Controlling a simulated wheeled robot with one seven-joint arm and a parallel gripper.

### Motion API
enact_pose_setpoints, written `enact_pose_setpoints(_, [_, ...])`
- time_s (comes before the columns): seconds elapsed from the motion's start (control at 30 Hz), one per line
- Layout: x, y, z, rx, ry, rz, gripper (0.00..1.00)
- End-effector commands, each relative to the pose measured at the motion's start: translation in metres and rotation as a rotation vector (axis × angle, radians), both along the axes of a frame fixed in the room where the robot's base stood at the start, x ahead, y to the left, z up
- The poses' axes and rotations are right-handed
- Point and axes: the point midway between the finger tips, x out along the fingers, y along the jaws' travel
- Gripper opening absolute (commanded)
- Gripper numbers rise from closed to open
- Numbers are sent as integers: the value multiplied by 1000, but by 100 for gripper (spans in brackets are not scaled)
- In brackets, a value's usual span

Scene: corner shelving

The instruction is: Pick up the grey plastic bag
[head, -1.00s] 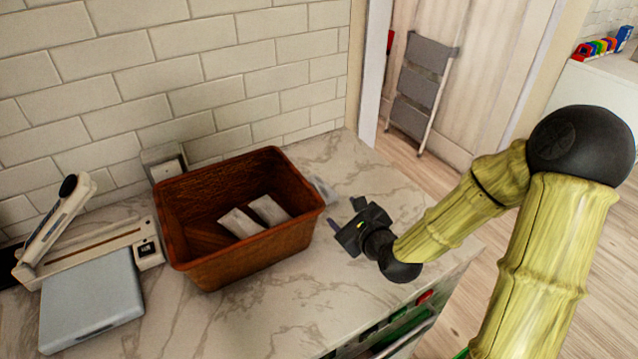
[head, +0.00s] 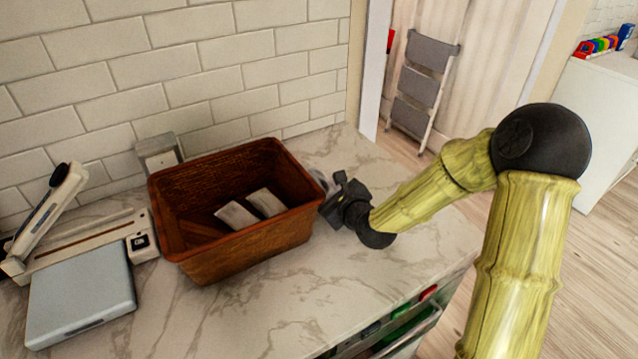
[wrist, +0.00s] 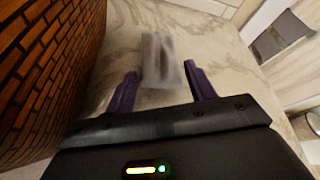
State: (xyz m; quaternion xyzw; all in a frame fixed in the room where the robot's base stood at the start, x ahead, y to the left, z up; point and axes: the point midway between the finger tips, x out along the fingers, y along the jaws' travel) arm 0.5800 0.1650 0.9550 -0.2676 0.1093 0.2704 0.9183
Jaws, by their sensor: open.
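A translucent grey plastic bag (wrist: 160,55) lies on the marble counter in the wrist view, beyond and partly between my fingers. In the head view only a bit of the bag (head: 318,178) shows between the basket's right wall and my gripper. My gripper (wrist: 160,70) is open, its two purple fingers on either side of the bag's near end. I cannot tell whether they touch it. In the head view my gripper (head: 335,192) is low over the counter, close to the right of the basket.
A brown woven basket (head: 250,250) holding two pale packets (head: 265,203) stands left of my gripper; its wall also fills the left of the wrist view (wrist: 45,70). A grey-white scale-like device (head: 80,295) sits farther left. The tiled wall is behind. Counter in front is clear.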

Motion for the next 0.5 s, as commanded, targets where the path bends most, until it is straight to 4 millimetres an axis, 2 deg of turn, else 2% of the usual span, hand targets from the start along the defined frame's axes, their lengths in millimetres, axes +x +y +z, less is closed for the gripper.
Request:
enact_pose_setpoints(0.23, [30, 19, -9, 1, -1, 1, 55])
enact_pose_setpoints(0.5, [36, 21, -9, 0, -1, -1, 55])
